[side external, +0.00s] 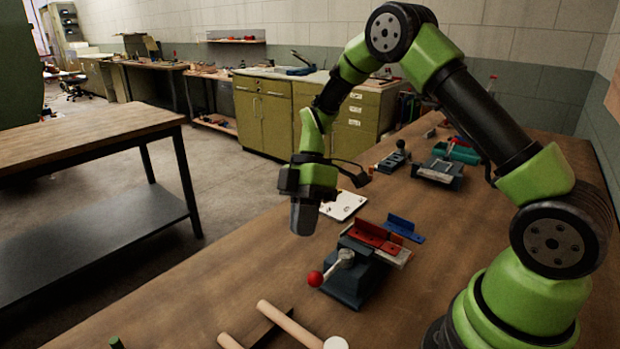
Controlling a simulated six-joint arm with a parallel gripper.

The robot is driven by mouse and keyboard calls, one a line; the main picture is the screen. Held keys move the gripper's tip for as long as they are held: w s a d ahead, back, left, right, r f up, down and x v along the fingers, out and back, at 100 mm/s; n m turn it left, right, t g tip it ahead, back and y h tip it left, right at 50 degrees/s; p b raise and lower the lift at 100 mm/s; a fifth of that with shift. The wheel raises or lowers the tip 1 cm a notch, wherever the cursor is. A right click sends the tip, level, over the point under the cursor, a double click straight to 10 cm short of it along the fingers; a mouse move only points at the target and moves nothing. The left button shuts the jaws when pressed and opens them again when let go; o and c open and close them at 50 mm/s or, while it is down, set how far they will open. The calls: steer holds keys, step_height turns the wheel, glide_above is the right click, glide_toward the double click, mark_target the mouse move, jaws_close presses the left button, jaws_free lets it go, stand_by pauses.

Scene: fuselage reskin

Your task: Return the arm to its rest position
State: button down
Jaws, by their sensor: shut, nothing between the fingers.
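My gripper (304,217) hangs from my green and black arm, pointing down. It is shut, with nothing held in it. It is to the left of a vise (358,268) with red jaws and a red ball handle, and appears higher than the bench top. A white plate with holes (343,205) lies behind it and to its right. The arm is bent, with its elbow raised high over the bench.
The wooden bench (440,297) also carries a blue angled piece (405,228), a grey block tool (438,171), a teal tray (457,152) and wooden-handled tools (290,325). Another table (85,135) stands left across a floor gap. Green cabinets (263,117) stand behind.

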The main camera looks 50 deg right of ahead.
steer(key=v, duration=0.8)
steer(key=s+a+r+m+t+h, duration=0.35)
steer(key=s+r+m, duration=0.35)
steer(key=r, duration=0.3)
steer(key=s+a+r+m+t, duration=0.2)
steer(key=s+m+t, duration=0.4)
steer(key=s+m, duration=0.5)
steer(key=shift+s, duration=0.35)
